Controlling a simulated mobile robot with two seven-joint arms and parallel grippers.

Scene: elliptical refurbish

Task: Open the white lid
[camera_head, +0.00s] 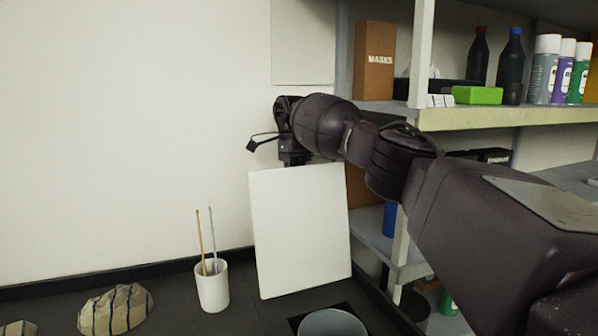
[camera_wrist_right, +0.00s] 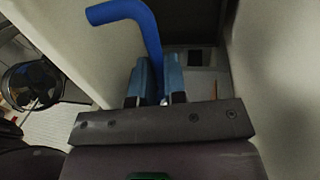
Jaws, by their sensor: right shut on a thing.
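The white lid (camera_head: 300,235) is a flat white panel standing nearly upright, slightly tilted, over the dark counter in the head view. My right gripper (camera_head: 293,160) is at its top edge, with its fingertips hidden behind or at the edge. In the right wrist view, my right gripper (camera_wrist_right: 160,85) has blue fingers closed around a bent blue handle (camera_wrist_right: 140,14). A pale panel surface (camera_wrist_right: 75,45) lies beside the handle. I cannot see in the head view where the handle joins the lid. My left gripper is not in view.
A white cup (camera_head: 212,288) with two thin sticks stands left of the lid. A striped lump (camera_head: 115,309) lies further left. A grey round container (camera_head: 332,323) is in front of the lid. Shelves (camera_head: 510,117) with bottles and boxes stand at the right, behind my right arm.

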